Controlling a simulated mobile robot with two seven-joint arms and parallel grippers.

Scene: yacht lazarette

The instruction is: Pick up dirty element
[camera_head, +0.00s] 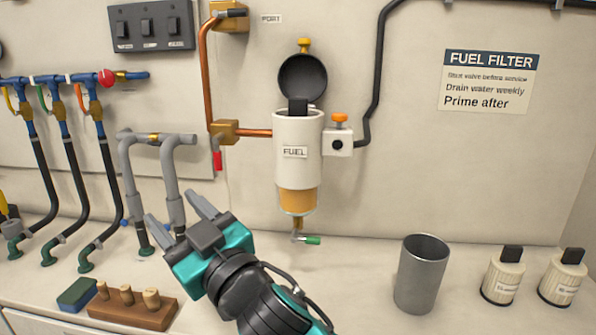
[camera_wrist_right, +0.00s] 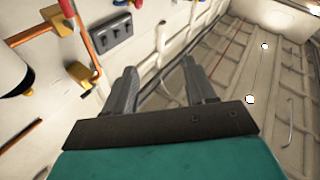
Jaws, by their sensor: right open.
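The white fuel filter housing (camera_head: 298,150), labelled FUEL, is fixed to the wall with its round dark lid (camera_head: 303,78) tipped open. A black tab (camera_head: 298,106) stands up at its mouth; the rest of what is inside is hidden, so I cannot tell its condition. Two cream ribbed elements with black tabs, a left one (camera_head: 503,278) and a right one (camera_head: 562,279), stand on the counter at the right. My right gripper (camera_head: 172,207) is open and empty, left of and below the housing. In the right wrist view its jaws (camera_wrist_right: 161,85) are apart with nothing between them.
A grey metal cup (camera_head: 421,275) stands on the counter (camera_head: 350,290) between my right arm and the elements. A wooden block with pegs (camera_head: 132,305) and a blue-green block (camera_head: 77,294) lie at the lower left. Pipes (camera_head: 175,170) and hoses run up the wall at left.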

